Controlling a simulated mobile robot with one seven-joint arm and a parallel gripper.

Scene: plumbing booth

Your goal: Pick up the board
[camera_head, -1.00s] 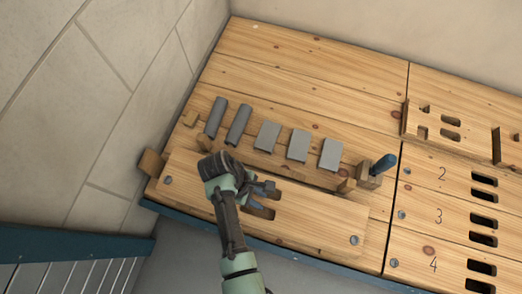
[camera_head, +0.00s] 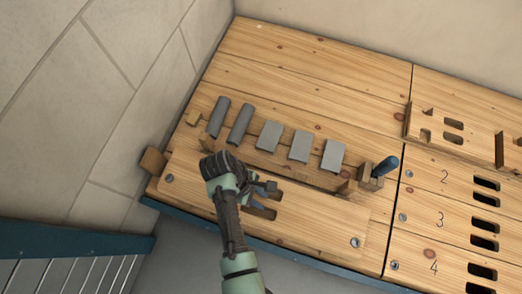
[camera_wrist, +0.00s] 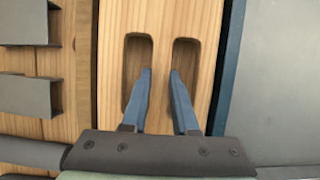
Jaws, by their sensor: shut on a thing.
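The board (camera_head: 310,221) is a long pale wooden plank with a round grey fitting near each end and two slots near its middle. It lies along the front of the workbench in the head view. The wrist view shows the board (camera_wrist: 161,18) close up with its two slots. My gripper (camera_head: 266,196) is over the slots. In the wrist view my gripper (camera_wrist: 161,75) has one blue finger at each slot and is shut on the wooden bar between them. The fingertips are partly in the slots. I cannot tell whether the board is clear of the bench.
Several grey pieces (camera_head: 268,136) lie in a row behind the board. A wooden block with a blue handle (camera_head: 385,165) stands to the right. Numbered slotted planks (camera_head: 465,217) lie farther right. A tiled wall (camera_head: 80,90) is close on the left.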

